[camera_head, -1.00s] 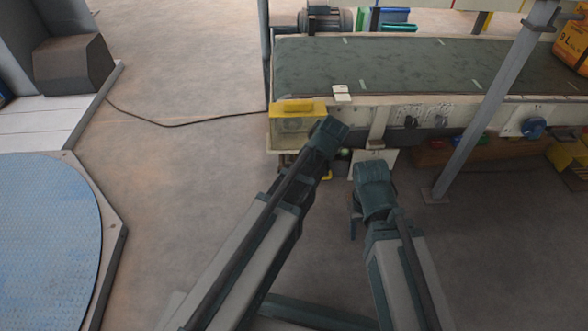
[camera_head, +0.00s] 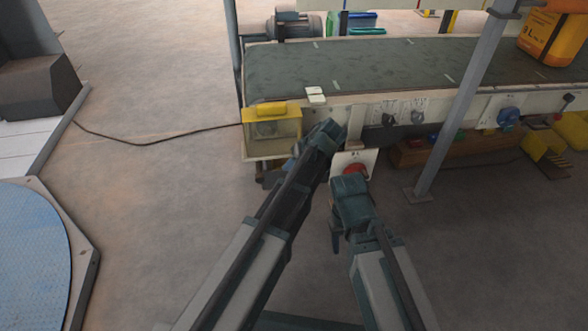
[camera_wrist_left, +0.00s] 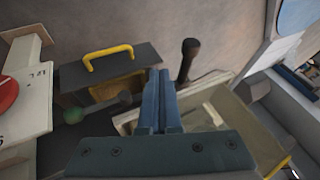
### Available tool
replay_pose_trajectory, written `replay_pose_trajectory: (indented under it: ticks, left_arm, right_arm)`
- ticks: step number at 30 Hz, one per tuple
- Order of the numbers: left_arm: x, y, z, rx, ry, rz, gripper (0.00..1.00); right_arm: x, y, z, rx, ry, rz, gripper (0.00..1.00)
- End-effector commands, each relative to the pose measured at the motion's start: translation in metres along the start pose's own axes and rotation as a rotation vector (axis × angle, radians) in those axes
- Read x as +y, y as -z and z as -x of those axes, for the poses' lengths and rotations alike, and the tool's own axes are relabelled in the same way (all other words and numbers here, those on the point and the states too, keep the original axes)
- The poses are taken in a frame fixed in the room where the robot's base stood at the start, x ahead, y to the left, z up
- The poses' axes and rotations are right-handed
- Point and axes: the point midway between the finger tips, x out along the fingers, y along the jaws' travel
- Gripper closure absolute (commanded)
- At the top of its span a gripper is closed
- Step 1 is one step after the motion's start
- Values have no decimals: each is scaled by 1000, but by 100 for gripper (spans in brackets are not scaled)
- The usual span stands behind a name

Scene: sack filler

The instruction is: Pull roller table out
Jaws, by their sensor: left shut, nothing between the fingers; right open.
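I cannot make out a roller table for certain; no rollers show. The long conveyor (camera_head: 400,62) with a green belt top stands ahead. My left gripper (camera_head: 326,135) is in front of its side panel, and its fingers (camera_wrist_left: 160,103) are shut with nothing between them in the left wrist view. That view also shows a yellow handle (camera_wrist_left: 108,54) on a dark box, a black-knobbed lever (camera_wrist_left: 188,60) and a green ball knob (camera_wrist_left: 73,115), all apart from the fingers. My right gripper (camera_head: 347,215) is open, below a white plate with a red button (camera_head: 355,169); its fingers are mostly hidden.
A yellow-framed box (camera_head: 270,125) sits at the conveyor's left end. A slanted grey post (camera_head: 460,110) stands right of my arms. A wooden crate (camera_head: 430,152) lies under the conveyor. A cable (camera_head: 160,138) crosses the open floor, left of which is a blue round platform (camera_head: 30,250).

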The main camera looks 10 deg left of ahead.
Motion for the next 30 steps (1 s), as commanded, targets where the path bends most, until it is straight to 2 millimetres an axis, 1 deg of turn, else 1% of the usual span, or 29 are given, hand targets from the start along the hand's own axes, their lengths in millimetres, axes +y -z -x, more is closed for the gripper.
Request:
replay_pose_trajectory:
  ticks: [1,8,9,10,16,21,30]
  left_arm:
    - [3,-3,-16,-1,1,1,100]
    - [2,-2,-49,-1,0,0,100]
    - [-8,-2,-48,-1,1,1,100]
    - [-13,-3,-50,-1,0,2,100]
    - [-29,-3,-60,-1,0,0,100]
    - [-33,-3,-63,0,-1,0,100]
    - [-33,-2,-63,0,-1,-1,100]
  right_arm:
    - [-2,1,-15,1,0,0,50]
    - [-4,2,-42,1,0,0,50]
    - [-4,2,-37,1,0,0,50]
    - [-4,2,-37,1,0,0,50]
    - [-4,2,-39,1,0,0,50]
    - [-4,2,-40,1,0,0,50]
    - [-4,2,-40,1,0,0,50]
